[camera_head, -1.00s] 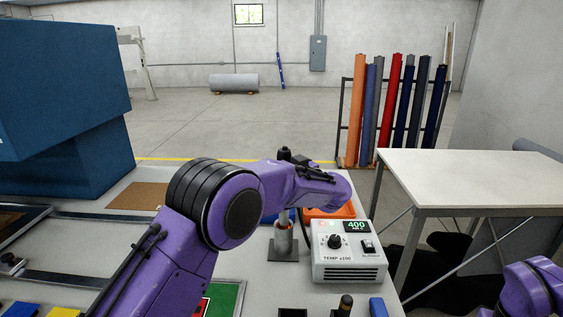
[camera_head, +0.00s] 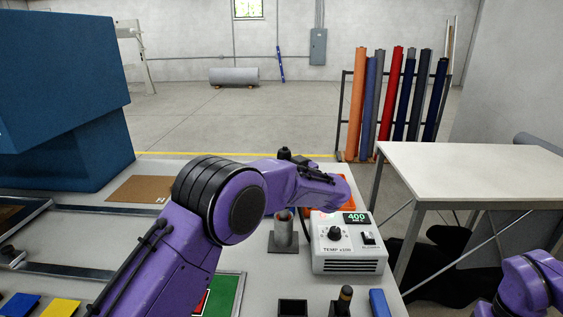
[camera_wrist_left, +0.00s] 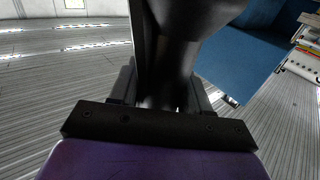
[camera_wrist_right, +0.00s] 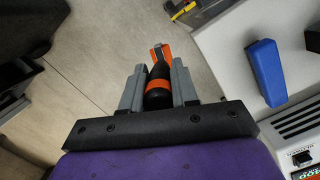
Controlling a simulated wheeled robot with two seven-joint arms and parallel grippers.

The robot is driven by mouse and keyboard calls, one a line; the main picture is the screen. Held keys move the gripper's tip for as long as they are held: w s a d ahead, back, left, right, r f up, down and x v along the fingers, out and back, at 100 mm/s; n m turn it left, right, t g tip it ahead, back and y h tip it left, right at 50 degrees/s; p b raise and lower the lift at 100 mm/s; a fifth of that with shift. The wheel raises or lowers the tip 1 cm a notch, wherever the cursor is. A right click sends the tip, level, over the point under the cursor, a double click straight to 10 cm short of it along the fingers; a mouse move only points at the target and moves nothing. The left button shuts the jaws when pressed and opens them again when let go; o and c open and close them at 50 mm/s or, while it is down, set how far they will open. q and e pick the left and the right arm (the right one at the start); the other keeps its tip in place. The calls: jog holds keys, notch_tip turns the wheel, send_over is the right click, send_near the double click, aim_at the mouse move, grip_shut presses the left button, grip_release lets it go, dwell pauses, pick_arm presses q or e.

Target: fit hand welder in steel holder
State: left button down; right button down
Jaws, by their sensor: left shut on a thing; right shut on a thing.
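The steel holder (camera_head: 283,236) is an upright grey tube on a square plate, on the bench just left of the heat controller. Its mouth shows brownish. My left arm reaches across the bench above it; in the head view its gripper is hidden behind the arm. In the left wrist view my left gripper (camera_wrist_left: 165,100) is shut on a thick black body, likely the hand welder (camera_wrist_left: 185,45); its nozzle is not seen. My right gripper (camera_wrist_right: 158,88) is shut on a black handle with orange bands (camera_wrist_right: 159,72), over the floor beside the bench.
The white controller (camera_head: 346,250) reading 400 stands right of the holder, with an orange tray (camera_head: 342,207) behind. A black box (camera_head: 292,308), a dark-handled tool (camera_head: 344,300) and a blue block (camera_head: 379,303) lie in front. A white table (camera_head: 460,175) stands right.

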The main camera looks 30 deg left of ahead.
pick_arm(q)
jog(key=shift+f+b, duration=0.3)
jog(key=shift+f, duration=0.55)
pick_arm(e)
jog(key=shift+f, duration=0.3)
pick_arm(q)
jog(key=shift+f, duration=0.35)
pick_arm(e)
jog(key=shift+f, duration=0.15)
pick_arm(q)
jog(key=shift+f+b, duration=0.35)
jog(key=shift+f, duration=0.3)
pick_arm(e)
jog(key=shift+f, duration=0.25)
pick_arm(q)
jog(key=shift+f, duration=0.5)
pick_arm(e)
jog(key=shift+f, duration=0.15)
pick_arm(q)
jog(key=c, duration=0.7)
grip_release()
jog(key=shift+o, duration=1.3)
jog(key=shift+s, duration=0.1)
